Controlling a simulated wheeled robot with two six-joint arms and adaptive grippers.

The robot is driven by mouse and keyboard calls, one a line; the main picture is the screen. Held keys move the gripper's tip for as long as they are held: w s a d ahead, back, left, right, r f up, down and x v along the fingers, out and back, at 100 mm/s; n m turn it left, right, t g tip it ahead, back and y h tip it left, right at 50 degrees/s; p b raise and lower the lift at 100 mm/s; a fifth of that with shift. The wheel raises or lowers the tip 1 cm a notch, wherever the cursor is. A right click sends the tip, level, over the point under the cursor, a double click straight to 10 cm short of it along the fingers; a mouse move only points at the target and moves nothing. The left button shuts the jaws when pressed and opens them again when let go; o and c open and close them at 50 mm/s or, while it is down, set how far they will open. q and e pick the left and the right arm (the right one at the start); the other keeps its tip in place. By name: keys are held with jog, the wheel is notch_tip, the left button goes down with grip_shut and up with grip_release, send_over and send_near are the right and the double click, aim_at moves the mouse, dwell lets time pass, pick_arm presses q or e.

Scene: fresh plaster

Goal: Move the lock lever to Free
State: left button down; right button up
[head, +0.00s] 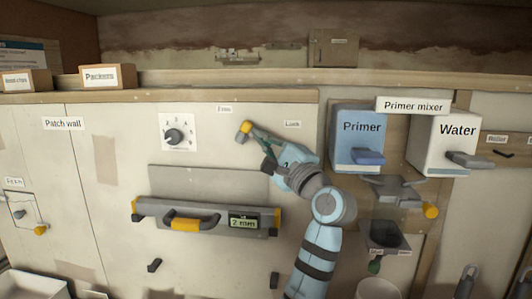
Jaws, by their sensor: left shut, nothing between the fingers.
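The lock lever (244,131) shows on the patch wall as a yellow-ended knob. It sits between the Free label (224,109) at its upper left and the Lock label (292,124) at its right, nearer to Free. The rest of the lever, with its pivot, is partly hidden by my gripper. My left gripper (263,153) is shut and empty, just right of and below the yellow knob. I cannot tell whether it touches the lever. My right gripper is not in view.
A numbered dial (174,136) is left of the lever. A grey bar with a yellow handle (192,221) and a 2 mm display is below. The Primer box (356,130) and Water box (438,140) stand right of my arm. The wall above the dial is bare.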

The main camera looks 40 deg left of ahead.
aim_at(252, 123)
pick_arm(q)
jog(key=r+n+h, duration=0.1)
jog(key=r+n+g+h, duration=0.1)
jog(key=s+a+r+n+g, duration=0.1)
jog(key=shift+n+h, duration=0.4)
jog(key=shift+w, duration=0.1)
dwell(0.6)
